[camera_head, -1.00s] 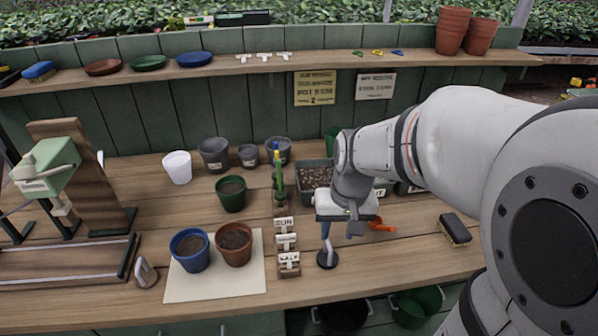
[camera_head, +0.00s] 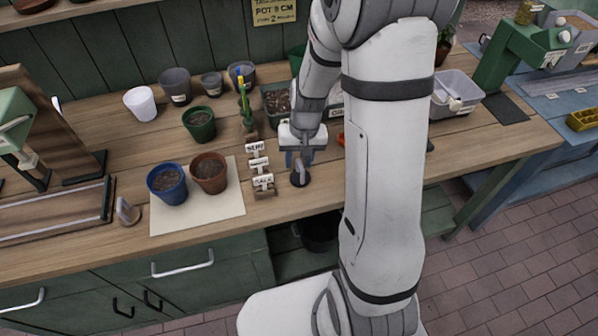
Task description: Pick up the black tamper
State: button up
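The black tamper (camera_head: 300,181) stands upright on the wooden bench, right of the small white labels, with a round dark base and a grey handle. My gripper (camera_head: 299,160) points down right over it. Its fingers look apart, one on each side of the handle's upper part. The gripper hides the top of the handle, and I cannot tell whether the fingers touch it.
White labels (camera_head: 261,182) in a wooden holder stand close left of the tamper. A blue pot (camera_head: 167,190) and a terracotta pot (camera_head: 209,184) stand on a pale sheet (camera_head: 233,207). A planter (camera_head: 271,104) is behind. The bench front near the tamper is clear.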

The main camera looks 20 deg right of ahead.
jog(key=shift+f, duration=0.35)
grip_shut()
